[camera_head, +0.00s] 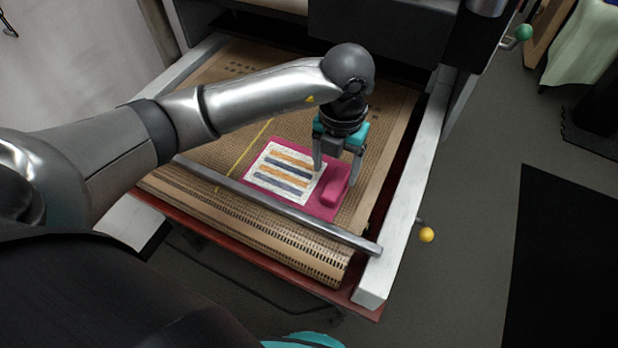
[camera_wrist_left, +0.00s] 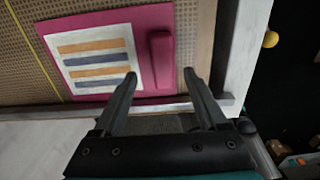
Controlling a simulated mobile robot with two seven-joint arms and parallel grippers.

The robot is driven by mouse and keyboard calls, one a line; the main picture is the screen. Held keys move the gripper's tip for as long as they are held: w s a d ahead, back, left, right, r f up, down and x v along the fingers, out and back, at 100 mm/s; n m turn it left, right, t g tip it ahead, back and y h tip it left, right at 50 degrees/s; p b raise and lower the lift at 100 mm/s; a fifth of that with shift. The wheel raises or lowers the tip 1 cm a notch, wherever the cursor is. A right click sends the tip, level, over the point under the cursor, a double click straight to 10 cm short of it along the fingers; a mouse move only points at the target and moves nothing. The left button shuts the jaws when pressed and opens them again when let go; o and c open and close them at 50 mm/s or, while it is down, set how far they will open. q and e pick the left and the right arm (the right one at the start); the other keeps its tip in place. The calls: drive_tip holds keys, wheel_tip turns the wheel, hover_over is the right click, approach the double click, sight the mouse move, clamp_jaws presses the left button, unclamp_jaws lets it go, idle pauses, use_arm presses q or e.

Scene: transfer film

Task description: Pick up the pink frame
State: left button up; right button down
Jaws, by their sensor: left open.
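The pink frame (camera_head: 318,207) lies flat on the perforated belt of the machine, with a white sheet (camera_head: 262,172) of orange and dark blue stripes on it. A raised pink handle (camera_head: 336,183) stands along its right side. My left gripper (camera_head: 336,174) is open and points down at the handle, with fingers on either side of it as seen from the head. In the left wrist view the pink frame (camera_wrist_left: 148,22) and handle (camera_wrist_left: 161,58) lie ahead of the open fingertips (camera_wrist_left: 160,76). Contact cannot be told. My right gripper is not seen.
A metal bar (camera_head: 270,203) crosses the belt just in front of the frame. A white side rail (camera_head: 405,185) runs along the right. A yellow knob (camera_head: 426,235) and a green knob (camera_head: 524,32) stick out on the right. The belt is bare left of the sheet.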

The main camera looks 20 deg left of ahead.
sight(336, 182)
use_arm(q)
drive_tip(key=f, duration=0.5)
drive_tip(key=shift+w+d+f, duration=0.1)
drive_tip(key=shift+d+f, duration=0.05)
drive_tip(key=shift+d, duration=0.05)
clamp_jaws()
idle(0.4)
